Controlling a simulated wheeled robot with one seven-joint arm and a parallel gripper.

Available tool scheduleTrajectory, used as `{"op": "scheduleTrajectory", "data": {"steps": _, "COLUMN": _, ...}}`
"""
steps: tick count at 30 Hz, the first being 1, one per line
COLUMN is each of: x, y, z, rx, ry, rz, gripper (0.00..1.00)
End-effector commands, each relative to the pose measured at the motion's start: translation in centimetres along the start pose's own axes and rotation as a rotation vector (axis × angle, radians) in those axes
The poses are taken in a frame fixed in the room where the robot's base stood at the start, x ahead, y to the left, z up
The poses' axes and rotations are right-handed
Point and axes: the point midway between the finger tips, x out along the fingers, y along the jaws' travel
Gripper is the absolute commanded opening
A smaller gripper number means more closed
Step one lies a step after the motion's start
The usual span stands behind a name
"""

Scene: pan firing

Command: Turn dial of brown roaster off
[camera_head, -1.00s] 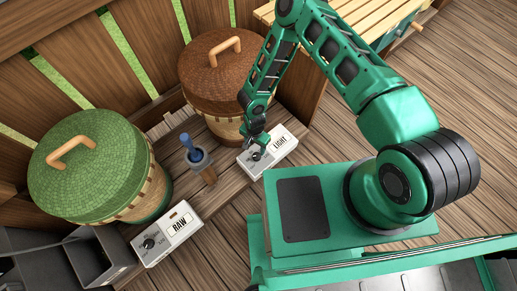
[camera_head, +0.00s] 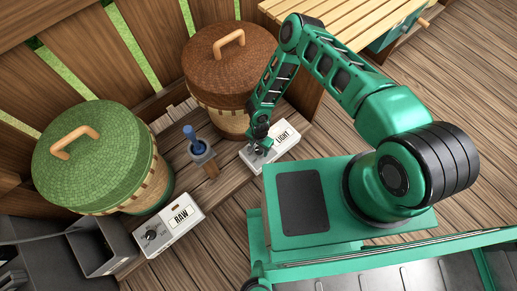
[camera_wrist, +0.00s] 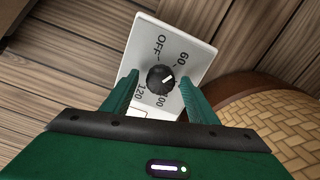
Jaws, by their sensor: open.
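The brown roaster (camera_head: 222,68) is a woven basket with a brown lid and a wooden handle, at the top middle of the head view. Its white control box (camera_head: 284,137), labelled LIGHT, sits in front of it. My gripper (camera_head: 261,147) is over the box's left part and hides the dial there. In the wrist view the black dial (camera_wrist: 160,79) lies between the two green fingers of my open gripper (camera_wrist: 159,76). The dial's white mark points to the upper right, toward 60. OFF is printed above the dial.
A green-lidded roaster (camera_head: 95,150) stands at the left with a box (camera_head: 170,228) labelled RAW. A blue-handled tool (camera_head: 194,140) stands upright between the two roasters. A slatted bench (camera_head: 340,20) is at the top right.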

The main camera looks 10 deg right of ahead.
Motion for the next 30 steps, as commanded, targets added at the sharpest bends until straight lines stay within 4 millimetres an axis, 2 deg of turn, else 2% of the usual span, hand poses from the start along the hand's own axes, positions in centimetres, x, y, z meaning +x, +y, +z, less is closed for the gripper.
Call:
{"op": "scheduleTrajectory", "data": {"steps": 4, "x": -0.02, "y": -0.01, "z": -0.01, "rx": 0.000, "ry": 0.000, "rz": 0.000, "gripper": 0.53}}
{"op": "scheduleTrajectory", "data": {"steps": 5, "x": -0.02, "y": -0.01, "z": -0.01, "rx": 0.000, "ry": 0.000, "rz": 0.000, "gripper": 0.49}}
{"op": "scheduleTrajectory", "data": {"steps": 9, "x": -0.03, "y": 0.00, "z": -0.01, "rx": 0.000, "ry": 0.000, "rz": 0.000, "gripper": 0.15}}
{"op": "scheduleTrajectory", "data": {"steps": 10, "x": -0.03, "y": 0.00, "z": -0.02, "rx": 0.000, "ry": 0.000, "rz": 0.000, "gripper": 0.12}}
{"op": "scheduleTrajectory", "data": {"steps": 20, "x": -0.06, "y": -0.03, "z": 0.04, "rx": -0.035, "ry": 0.000, "rz": 0.000, "gripper": 0.12}}
{"op": "scheduleTrajectory", "data": {"steps": 30, "x": -0.03, "y": 0.02, "z": 0.00, "rx": -0.249, "ry": 0.002, "rz": 0.002, "gripper": 0.12}}
